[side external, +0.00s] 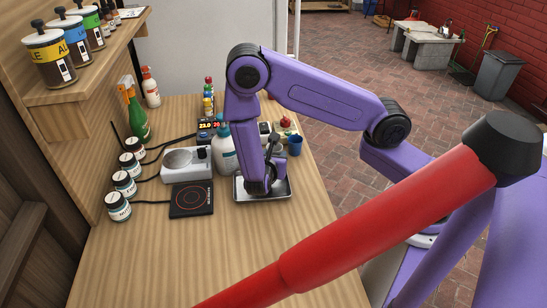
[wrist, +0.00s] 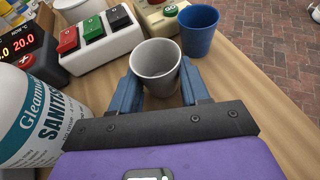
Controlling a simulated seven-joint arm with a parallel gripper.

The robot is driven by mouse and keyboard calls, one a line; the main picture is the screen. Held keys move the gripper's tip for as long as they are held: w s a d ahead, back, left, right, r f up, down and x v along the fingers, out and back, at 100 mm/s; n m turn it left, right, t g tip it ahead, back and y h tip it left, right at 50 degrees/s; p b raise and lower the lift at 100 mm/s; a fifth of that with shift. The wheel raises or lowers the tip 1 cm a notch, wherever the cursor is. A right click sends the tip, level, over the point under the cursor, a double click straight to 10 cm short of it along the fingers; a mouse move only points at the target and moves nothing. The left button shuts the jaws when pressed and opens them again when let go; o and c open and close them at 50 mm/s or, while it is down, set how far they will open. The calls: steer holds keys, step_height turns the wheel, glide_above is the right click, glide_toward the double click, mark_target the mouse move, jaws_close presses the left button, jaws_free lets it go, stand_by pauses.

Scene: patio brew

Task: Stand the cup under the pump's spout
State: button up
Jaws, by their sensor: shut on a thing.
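The grey cup (wrist: 157,62) is upright between the two blue fingers of my gripper (wrist: 159,78), which is shut on it in the wrist view. It looks empty. In the side view my gripper (side external: 259,184) points down over a metal tray (side external: 284,193), and the held cup is hidden behind my arm. A white sanitiser bottle (side external: 222,152) stands just left of my gripper; its labelled body also fills the left of the wrist view (wrist: 35,115). I cannot make out the pump's spout in either view.
A blue cup (wrist: 199,32) stands beyond the held cup, near the table's right edge. A box with red, green and black buttons (wrist: 95,38) is close on the left. A hotplate pad (side external: 190,200) and several jars stand left. The front table is clear.

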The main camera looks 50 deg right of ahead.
steer(key=shift+f, duration=0.25)
steer(key=o, duration=1.2)
steer(key=shift+s+a+r, duration=0.1)
steer(key=shift+a+r, duration=0.1)
steer(key=shift+a, duration=0.1)
steer(key=v, duration=1.1)
steer(key=shift+r, duration=0.15)
steer(key=s+r+m+g+y, duration=0.2)
steer(key=s+r+m+y, duration=0.1)
steer(key=s, duration=0.3)
steer(key=s+r+m+g+y, duration=0.1)
steer(key=s+r+m+y, duration=0.3)
steer(key=s+r+y, duration=0.1)
steer(key=s+r+m+g+y, duration=0.2)
steer(key=s+r+m+y, duration=0.1)
steer(key=s, duration=0.5)
steer(key=shift+s+d+r+g+y, duration=0.1)
steer(key=shift+d+r+g+y, duration=0.05)
steer(key=shift+r+y, duration=0.4)
steer(key=shift+d+r+g+y, duration=0.15)
steer(key=shift+r+y, duration=0.2)
steer(key=shift+r, duration=0.35)
